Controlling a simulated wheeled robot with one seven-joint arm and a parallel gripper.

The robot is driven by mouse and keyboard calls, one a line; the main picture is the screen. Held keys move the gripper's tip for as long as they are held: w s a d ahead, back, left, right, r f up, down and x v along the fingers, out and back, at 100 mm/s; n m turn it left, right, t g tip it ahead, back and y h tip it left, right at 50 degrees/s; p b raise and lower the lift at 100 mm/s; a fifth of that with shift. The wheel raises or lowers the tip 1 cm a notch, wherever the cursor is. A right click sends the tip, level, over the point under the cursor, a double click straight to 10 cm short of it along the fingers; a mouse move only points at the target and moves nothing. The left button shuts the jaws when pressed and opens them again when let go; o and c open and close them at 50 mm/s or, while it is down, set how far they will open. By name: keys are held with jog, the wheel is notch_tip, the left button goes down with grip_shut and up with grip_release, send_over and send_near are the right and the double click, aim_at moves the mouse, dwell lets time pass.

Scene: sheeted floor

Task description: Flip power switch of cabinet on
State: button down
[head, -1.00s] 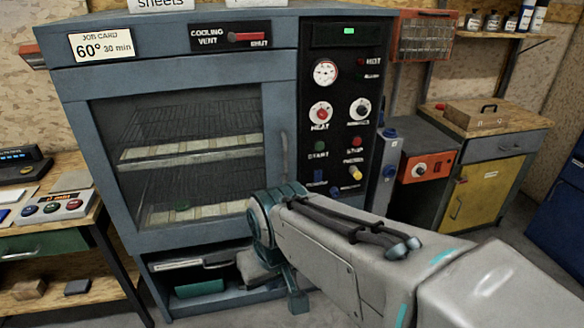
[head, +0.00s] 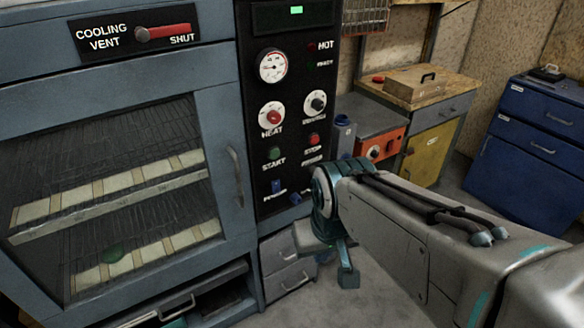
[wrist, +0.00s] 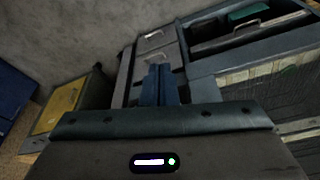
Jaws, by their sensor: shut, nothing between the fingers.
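The blue-grey cabinet (head: 222,110) with a glazed door fills the left and middle of the head view. Its black control panel (head: 262,110) runs down the right side. Low on the panel is a small blue switch (head: 276,187) with a blurred label that looks like POWER; I cannot tell its position. A second small blue control (head: 296,199) sits to its right, close to my wrist. My gripper (head: 347,277) points down, right of and below the panel, apart from the switch. In the wrist view my gripper (wrist: 160,72) is shut and empty.
Above the blue switch are a green START button (head: 274,153), a red STOP button (head: 314,139), a HEAT knob (head: 272,116) and a gauge (head: 272,66). The door handle (head: 235,175) stands out left of the panel. Grey drawers (head: 287,268) stand low near my gripper. Open floor lies right.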

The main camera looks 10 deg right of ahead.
dwell(0.3)
jog(key=w+d+f+n+t+h+b, duration=0.1)
jog(key=w+d+f+n+t+b, duration=0.3)
jog(key=w+f+b, duration=0.3)
jog(key=w+d+f+n+t+h+b, duration=0.1)
jog(key=w+d+f+n+t+b, duration=0.3)
jog(key=w+b, duration=0.45)
jog(key=w+a+f+n+t+y+b, duration=0.3)
jog(key=w+f+n+t+y+b, duration=0.2)
jog(key=n+b, duration=0.6)
notch_tip(320, 180, down, 3)
jog(key=w+n+y, duration=0.2)
jog(key=shift+w+a+r+n+b, duration=0.15)
jog(key=shift+w+a+n+b, duration=0.1)
jog(key=shift+w+n+b, duration=0.15)
